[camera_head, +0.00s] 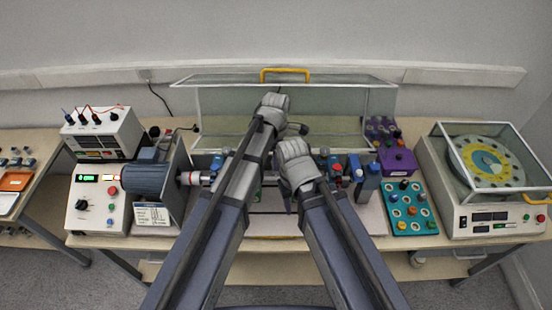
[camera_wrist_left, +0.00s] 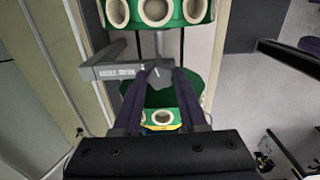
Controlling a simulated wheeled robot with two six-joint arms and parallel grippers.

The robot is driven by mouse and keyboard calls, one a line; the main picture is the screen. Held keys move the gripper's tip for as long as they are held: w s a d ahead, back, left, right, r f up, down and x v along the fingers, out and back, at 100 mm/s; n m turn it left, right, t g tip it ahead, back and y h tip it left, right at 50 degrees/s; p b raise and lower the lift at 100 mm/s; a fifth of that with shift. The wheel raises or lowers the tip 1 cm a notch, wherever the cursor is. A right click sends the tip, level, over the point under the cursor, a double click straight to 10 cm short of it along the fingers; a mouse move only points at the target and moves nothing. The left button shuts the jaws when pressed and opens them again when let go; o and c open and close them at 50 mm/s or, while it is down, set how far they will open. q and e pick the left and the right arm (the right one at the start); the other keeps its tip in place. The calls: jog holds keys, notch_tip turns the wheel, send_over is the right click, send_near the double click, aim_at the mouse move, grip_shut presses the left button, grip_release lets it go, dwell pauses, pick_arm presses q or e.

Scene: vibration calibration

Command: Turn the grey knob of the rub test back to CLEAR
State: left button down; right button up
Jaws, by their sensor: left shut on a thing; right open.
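In the left wrist view my left gripper (camera_wrist_left: 160,92) has its two dark fingers on either side of a small grey knob (camera_wrist_left: 160,72) and is shut on it. The knob sits at the end of a grey bar (camera_wrist_left: 112,72) with small lettering I cannot read; the knob's setting is not legible. Green parts with pale round sockets (camera_wrist_left: 158,12) lie behind and below the bar. In the head view my left gripper (camera_head: 275,102) is in front of the clear-walled case and hides the knob. My right gripper (camera_head: 293,150) is open, lower and to the right, with its fingertips hard to make out.
The clear case (camera_head: 345,100) has a yellow handle (camera_head: 285,71) on its lid. A motor (camera_head: 146,180) and a white control box (camera_head: 98,200) stand left. A purple box (camera_head: 397,160), a teal tray (camera_head: 410,222) and a covered turntable device (camera_head: 485,165) stand right.

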pick_arm(q)
jog(key=n, duration=0.5)
jog(key=shift+n, duration=2.6)
jog(key=shift+c, duration=2.2)
grip_release()
jog(key=shift+r, duration=0.1)
notch_tip(320, 180, up, 8)
jog(key=p, duration=0.8)
jog(key=shift+f, duration=0.2)
